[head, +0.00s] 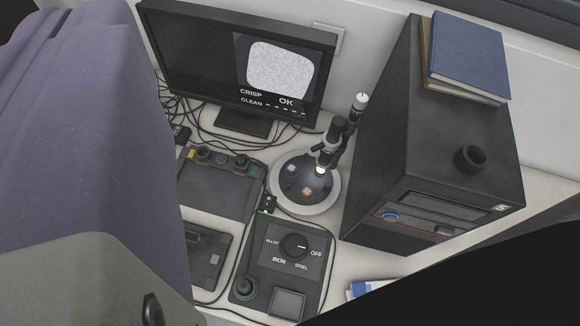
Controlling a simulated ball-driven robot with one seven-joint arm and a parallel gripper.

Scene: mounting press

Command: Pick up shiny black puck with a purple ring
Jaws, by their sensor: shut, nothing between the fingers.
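I cannot make out a shiny black puck with a purple ring for certain. On the dark round stage (323,192) under the microscope sit small pieces. One is a pale purple spot (291,168) and one is an orange-brown spot (306,191); both are too small to tell if either is a ringed puck. A short black cylinder with a hollow top (470,158) stands on the black tower; no purple ring shows on it. My gripper's fingers do not show in the head view.
A monitor (190,60) reading "OK" stands at the back. The black tower (400,130) carries books (468,55) and has a blue-ringed button. Control boxes (275,240) and cables crowd the white bench. Large purple-grey and dark shapes block the left and lower right.

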